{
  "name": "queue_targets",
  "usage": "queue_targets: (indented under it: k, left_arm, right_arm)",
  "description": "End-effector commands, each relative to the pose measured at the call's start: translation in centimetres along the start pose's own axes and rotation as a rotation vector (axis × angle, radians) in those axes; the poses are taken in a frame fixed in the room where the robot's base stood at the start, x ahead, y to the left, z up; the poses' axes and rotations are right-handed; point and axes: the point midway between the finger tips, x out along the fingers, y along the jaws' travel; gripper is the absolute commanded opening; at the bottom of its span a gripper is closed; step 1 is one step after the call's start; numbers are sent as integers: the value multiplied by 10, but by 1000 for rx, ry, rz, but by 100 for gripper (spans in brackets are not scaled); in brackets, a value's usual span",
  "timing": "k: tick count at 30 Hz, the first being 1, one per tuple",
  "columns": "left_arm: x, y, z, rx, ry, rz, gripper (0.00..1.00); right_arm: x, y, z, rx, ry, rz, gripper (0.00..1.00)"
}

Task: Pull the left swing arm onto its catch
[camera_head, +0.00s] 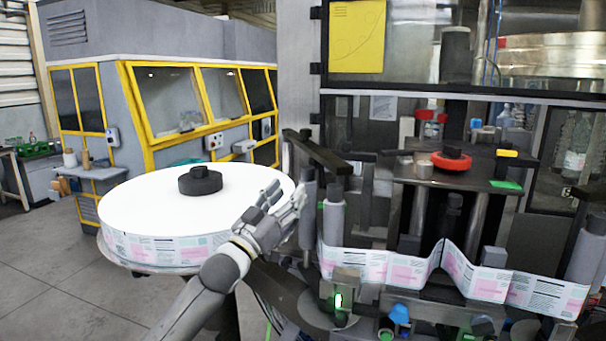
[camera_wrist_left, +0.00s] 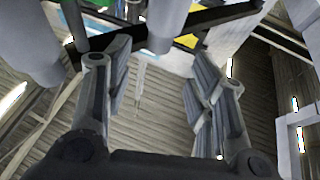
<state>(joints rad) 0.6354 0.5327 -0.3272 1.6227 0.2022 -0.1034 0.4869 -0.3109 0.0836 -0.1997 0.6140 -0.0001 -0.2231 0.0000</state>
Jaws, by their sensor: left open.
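The left swing arm looks to be the dark bar (camera_head: 318,153) at the left of the labeller, above upright grey rollers (camera_head: 334,222). In the left wrist view a dark bar (camera_wrist_left: 222,14) crosses the top, beside a grey roller (camera_wrist_left: 166,24). My left gripper (camera_head: 284,198) is open, its fingers pointing up, just left of the rollers and lower than the bar. In the left wrist view nothing sits between its spread fingers (camera_wrist_left: 158,78). I cannot make out the catch. My right gripper is out of view.
A large white label reel (camera_head: 140,205) with a black hub (camera_head: 200,180) lies close left of my gripper. The label web (camera_head: 405,270) runs across the machine's front to the right. Grey floor is free at the lower left.

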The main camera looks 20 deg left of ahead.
Motion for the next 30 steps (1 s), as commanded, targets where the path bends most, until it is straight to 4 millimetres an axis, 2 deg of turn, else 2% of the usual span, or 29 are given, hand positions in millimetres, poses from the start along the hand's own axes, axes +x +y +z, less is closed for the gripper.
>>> queue_targets:
  k: [1, 5, 12, 17, 27, 30]
  left_arm:
    - [11, 1, -3, -1, -1, 0, 51]
    - [31, 0, -3, 0, 0, 0, 51]
    - [58, 0, -1, -1, -1, 0, 51]
    - [66, 1, 0, 0, -2, 0, 51]
    - [68, 1, 1, 1, -1, 1, 51]
    - [68, 1, 1, 1, -1, 1, 38]
  right_arm:
    - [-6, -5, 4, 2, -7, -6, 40]
    - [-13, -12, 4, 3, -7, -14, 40]
    - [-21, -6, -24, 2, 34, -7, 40]
    - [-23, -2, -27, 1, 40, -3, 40]
    - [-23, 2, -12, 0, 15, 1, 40]
    - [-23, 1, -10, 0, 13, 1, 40]
